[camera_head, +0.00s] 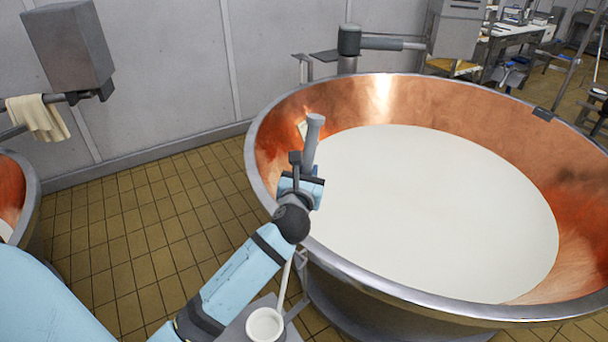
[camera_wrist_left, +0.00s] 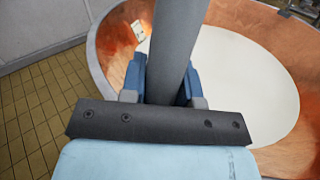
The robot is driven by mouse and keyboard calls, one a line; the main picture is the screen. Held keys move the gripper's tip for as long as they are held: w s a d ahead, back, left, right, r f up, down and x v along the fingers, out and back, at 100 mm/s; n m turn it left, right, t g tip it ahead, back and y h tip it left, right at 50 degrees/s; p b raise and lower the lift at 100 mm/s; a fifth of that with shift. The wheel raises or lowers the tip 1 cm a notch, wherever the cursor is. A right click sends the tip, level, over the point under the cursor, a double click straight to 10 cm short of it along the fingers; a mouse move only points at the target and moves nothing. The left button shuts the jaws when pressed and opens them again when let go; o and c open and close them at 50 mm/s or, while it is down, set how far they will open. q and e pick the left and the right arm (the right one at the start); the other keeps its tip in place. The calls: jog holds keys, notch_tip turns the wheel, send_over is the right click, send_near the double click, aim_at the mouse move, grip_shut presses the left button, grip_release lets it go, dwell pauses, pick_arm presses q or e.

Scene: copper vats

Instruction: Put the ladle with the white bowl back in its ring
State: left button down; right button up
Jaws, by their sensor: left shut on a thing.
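My left gripper (camera_head: 304,182) is shut on the thick grey upper handle (camera_head: 314,135) of a ladle, above the near left part of the big copper vat's rim. In the left wrist view the grey handle (camera_wrist_left: 172,50) stands between the blue fingers (camera_wrist_left: 163,85). Below my wrist a thin pale shaft (camera_head: 285,283) runs down to a white bowl (camera_head: 265,324) at the bottom edge of the head view. The shaft seems to line up with the held handle, but my wrist hides the stretch between. I cannot make out the ring. My right gripper is out of view.
The copper vat (camera_head: 560,190) full of white liquid (camera_head: 430,210) fills the right side. A second vat (camera_head: 30,190) shows at the left edge. A cloth (camera_head: 38,117) hangs on a wall arm. Tiled floor (camera_head: 150,225) lies open between the vats.

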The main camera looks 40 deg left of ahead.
pick_arm(q)
jog(key=f+b, duration=0.1)
jog(key=f, duration=0.1)
jog(key=w+f+b, duration=0.1)
jog(key=f+b, duration=0.1)
jog(key=shift+w+d+f, duration=0.1)
jog(key=shift+w+f, duration=0.05)
jog(key=shift+f, duration=0.05)
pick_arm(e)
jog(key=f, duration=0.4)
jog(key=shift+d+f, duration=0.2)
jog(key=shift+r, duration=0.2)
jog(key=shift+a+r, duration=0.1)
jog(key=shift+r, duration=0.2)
pick_arm(q)
jog(key=shift+f, duration=0.1)
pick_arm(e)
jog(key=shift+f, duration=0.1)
pick_arm(q)
jog(key=shift+p, duration=0.35)
jog(key=shift+p, duration=0.35)
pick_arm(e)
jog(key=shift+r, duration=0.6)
